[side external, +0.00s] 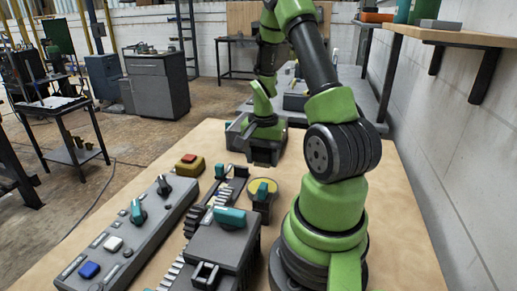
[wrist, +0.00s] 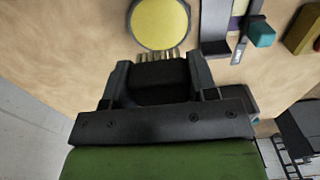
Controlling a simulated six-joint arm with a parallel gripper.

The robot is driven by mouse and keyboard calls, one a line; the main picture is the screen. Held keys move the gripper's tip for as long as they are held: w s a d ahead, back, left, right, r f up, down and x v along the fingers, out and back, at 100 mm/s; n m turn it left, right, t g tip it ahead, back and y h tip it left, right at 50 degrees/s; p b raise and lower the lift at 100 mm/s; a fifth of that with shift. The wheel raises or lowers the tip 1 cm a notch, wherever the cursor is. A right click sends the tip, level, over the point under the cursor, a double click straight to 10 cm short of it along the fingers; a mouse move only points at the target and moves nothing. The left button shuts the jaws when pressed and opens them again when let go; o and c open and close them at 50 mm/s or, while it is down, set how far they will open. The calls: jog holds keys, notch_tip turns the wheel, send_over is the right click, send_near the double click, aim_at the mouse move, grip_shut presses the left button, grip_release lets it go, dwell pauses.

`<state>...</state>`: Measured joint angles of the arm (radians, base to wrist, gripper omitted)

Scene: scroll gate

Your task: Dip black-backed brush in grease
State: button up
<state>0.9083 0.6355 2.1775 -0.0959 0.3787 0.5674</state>
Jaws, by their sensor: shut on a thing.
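My gripper (wrist: 160,78) is shut on the black-backed brush (wrist: 158,90). Its dark back fills the space between the fingers, and a row of pale bristles shows just past them. The round yellow grease pot (wrist: 160,22) is right ahead of the bristles in the wrist view; the bristle tips overlap its near edge in the picture. In the side view the yellow grease (side external: 259,184) lies nearer the camera than my gripper (side external: 265,157), with a gap between them. The brush is too dark to make out there.
A teal-topped part (side external: 262,191) stands in front of the grease. A grey control panel (side external: 128,237) with buttons, a red-topped yellow button box (side external: 189,165) and a toothed rack with a grey housing (side external: 222,243) fill the bench's left side. Bare wood (side external: 395,190) lies at right.

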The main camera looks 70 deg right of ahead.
jog(key=shift+f, duration=2.95)
jog(key=shift+f, duration=0.5)
jog(key=shift+r, duration=0.1)
jog(key=shift+r, duration=3.45)
jog(key=w+a+r+n, duration=0.4)
jog(key=w+a+n, duration=0.1)
jog(key=a+n, duration=0.4)
jog(key=w+a+r+n, duration=0.4)
jog(key=w+a+n, duration=0.2)
jog(key=a+n, duration=0.3)
jog(key=a, duration=0.2)
jog(key=shift+a+r, duration=0.25)
jog(key=shift+a, duration=0.1)
